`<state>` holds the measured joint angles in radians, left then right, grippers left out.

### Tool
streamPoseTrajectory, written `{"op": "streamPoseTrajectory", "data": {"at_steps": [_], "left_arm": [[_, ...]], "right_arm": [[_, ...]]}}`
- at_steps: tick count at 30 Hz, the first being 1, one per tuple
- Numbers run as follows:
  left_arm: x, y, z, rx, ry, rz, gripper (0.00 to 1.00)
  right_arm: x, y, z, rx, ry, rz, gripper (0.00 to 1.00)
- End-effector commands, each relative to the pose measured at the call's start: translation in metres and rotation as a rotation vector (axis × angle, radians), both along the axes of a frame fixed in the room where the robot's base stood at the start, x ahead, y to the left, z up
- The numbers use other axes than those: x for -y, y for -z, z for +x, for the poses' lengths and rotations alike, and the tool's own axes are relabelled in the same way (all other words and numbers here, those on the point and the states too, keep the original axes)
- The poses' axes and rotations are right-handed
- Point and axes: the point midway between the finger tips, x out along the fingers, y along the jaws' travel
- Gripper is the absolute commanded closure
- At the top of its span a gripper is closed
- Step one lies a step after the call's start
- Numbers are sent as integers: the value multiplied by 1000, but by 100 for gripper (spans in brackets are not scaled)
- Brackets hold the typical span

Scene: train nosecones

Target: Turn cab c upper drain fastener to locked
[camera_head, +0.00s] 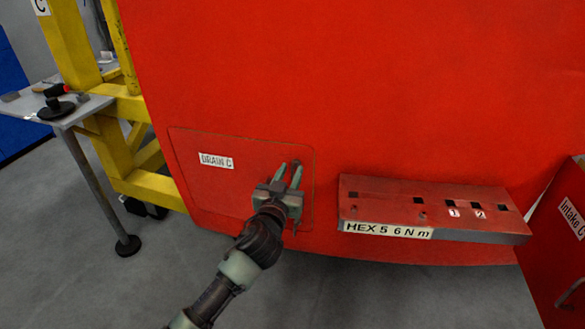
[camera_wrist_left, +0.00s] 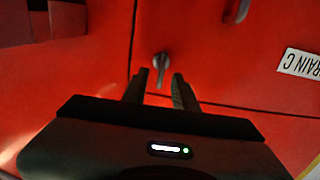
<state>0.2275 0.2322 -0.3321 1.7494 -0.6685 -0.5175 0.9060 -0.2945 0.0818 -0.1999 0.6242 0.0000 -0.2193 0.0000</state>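The red drain panel (camera_head: 215,185) carries the label DRAIN C (camera_head: 216,161) and sits low on the cab front. My left gripper (camera_head: 288,169) is at the panel's upper right corner, fingers open and pointing at it. In the left wrist view, which shows the label upside down, the upper drain fastener (camera_wrist_left: 161,62) is a small grey lever. It lies between and just beyond the open fingertips (camera_wrist_left: 160,80); I cannot tell whether they touch it. A second grey fastener (camera_wrist_left: 238,10) shows at that view's top edge. My right gripper is not in view.
A red ledge (camera_head: 390,190) with square holes and the label HEX 5 6 N m juts out right of the panel. A grey table (camera_head: 90,107) with tools and a yellow frame (camera_head: 150,187) stand at left. A red Intake C part (camera_head: 550,250) is at far right.

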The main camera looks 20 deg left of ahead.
Motion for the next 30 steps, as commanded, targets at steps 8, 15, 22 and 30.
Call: {"op": "streamPoseTrajectory", "data": {"at_steps": [8,15,22,30], "left_arm": [[-1,0,24,0,0,0,72],[-1,1,24,-1,0,0,72],[-1,1,24,-1,0,0,100],[-1,1,24,-2,0,26,100]], "right_arm": [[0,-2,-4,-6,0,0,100],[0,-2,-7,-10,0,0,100],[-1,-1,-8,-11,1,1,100],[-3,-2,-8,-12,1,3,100]]}}
